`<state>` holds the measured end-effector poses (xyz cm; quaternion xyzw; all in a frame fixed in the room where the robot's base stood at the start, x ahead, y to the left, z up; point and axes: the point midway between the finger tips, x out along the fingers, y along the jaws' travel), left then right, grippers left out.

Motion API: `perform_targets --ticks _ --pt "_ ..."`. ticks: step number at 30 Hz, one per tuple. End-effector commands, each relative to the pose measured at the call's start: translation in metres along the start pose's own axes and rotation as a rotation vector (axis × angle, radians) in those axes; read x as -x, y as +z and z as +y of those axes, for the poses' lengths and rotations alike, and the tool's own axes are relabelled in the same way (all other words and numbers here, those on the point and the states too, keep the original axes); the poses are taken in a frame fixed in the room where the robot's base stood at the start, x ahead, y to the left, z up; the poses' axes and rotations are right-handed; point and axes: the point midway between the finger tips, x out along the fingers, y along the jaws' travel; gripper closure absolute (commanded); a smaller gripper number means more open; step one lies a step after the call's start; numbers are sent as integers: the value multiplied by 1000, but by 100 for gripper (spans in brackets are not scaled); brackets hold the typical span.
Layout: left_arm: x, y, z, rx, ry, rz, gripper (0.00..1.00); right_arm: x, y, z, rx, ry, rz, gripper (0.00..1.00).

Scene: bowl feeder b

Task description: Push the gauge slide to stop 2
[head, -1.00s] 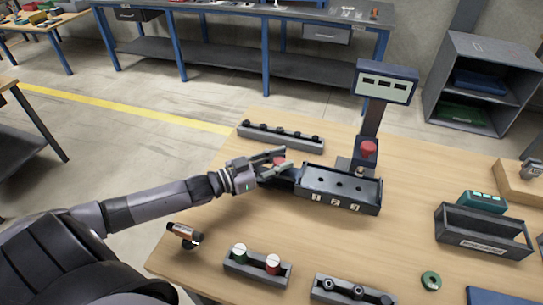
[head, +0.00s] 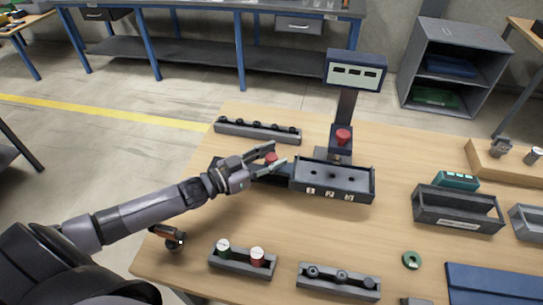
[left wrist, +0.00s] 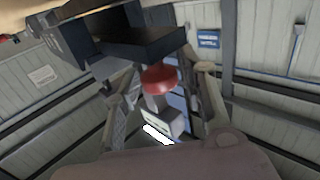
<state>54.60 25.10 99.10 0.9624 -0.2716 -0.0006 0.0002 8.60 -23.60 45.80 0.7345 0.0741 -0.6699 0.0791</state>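The gauge is a dark box (head: 332,188) with white labels 1, 2 and 3 on its front and dark holes in its top. A dark rail (head: 272,178) runs out from its left end. A red knob (head: 270,158) shows at that end, partly behind my fingers. My left gripper (head: 279,154) is open, with its fingers apart near the knob, left of the labels. In the left wrist view, a red round part (left wrist: 160,79) appears between the spread fingers (left wrist: 165,92). I cannot tell whether it touches them. My right gripper is not in view.
Behind the gauge stands a post with a display (head: 355,71) and a red button (head: 343,136). A rack of pegs (head: 257,132) lies behind my gripper.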

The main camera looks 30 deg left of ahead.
Motion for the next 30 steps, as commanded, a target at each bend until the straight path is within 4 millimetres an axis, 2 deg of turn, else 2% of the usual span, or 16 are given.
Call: perform_targets --ticks 10,13,17,24,30 --pt "0 -1 -1 -1 -1 1 55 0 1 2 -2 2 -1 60" --pt "0 -7 -1 -2 0 3 55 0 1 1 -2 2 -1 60" --pt "0 -26 0 -3 2 4 55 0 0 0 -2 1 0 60" --pt "0 -73 0 -4 1 2 55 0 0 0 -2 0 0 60" --pt "0 -96 0 -2 0 1 55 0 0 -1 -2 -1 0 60"
